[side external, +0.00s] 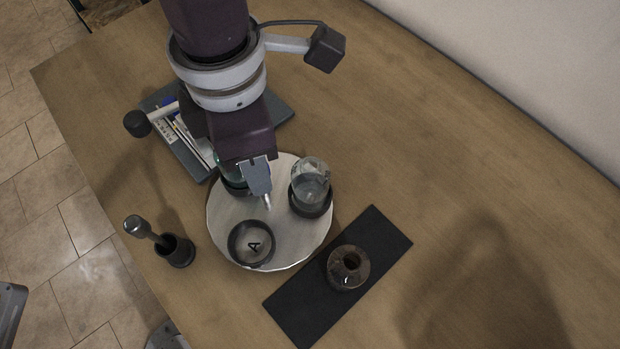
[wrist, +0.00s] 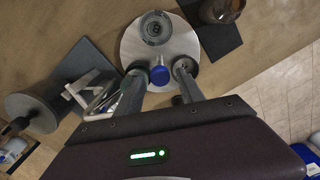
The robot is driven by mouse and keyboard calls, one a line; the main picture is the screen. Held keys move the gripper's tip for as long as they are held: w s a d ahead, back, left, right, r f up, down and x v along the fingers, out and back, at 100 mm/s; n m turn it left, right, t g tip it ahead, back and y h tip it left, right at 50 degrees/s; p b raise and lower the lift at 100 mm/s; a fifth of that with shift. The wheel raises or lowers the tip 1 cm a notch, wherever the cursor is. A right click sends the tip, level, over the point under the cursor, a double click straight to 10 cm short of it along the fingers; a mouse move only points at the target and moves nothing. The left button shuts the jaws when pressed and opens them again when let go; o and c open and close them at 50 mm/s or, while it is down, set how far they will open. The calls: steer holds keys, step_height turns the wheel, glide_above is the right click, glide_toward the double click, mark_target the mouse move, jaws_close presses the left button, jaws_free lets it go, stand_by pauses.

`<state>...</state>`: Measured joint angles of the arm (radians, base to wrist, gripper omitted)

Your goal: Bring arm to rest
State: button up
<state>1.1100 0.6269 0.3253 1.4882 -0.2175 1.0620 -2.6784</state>
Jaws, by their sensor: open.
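My gripper (side external: 267,203) hangs over a pale round plate (side external: 284,246) on the wooden table, with nothing visible held. In the wrist view its two fingers (wrist: 160,72) stand apart. Between them, in that picture, shows a blue round top (wrist: 160,76); I cannot tell its height below the fingers. On the plate, a clear glass vessel (side external: 311,182) sits in a dark ring base at the right. A dark round dish marked "A" (side external: 252,244) lies at the front. A greenish glass item (side external: 231,178) is mostly hidden behind my gripper.
A brown pot (side external: 348,268) stands on a black mat (side external: 300,312) right of the plate. A grey tray (side external: 277,112) with tools lies partly under my arm. The table's right side is clear.

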steer(key=shift+r, duration=1.55)
steer(key=shift+a+r, duration=0.1)
steer(key=w+a+r+m+t+h, duration=0.1)
steer(key=a+r+m, duration=0.4)
steer(key=a, duration=0.5)
steer(key=w+a+r+m+t+h, duration=0.1)
steer(key=a+r+m, duration=0.35)
steer(key=a, duration=0.45)
steer(key=s+a+f+m+t+y, duration=0.1)
steer(key=s+a+m+t+y, duration=0.1)
steer(key=s+a+m, duration=0.9)
steer(key=a+m+t, duration=0.1)
steer(key=a, duration=0.2)
steer(key=shift+a+f+m+t, duration=0.2)
steer(key=shift+f+m+t, duration=0.05)
steer(key=shift+m+t, duration=0.1)
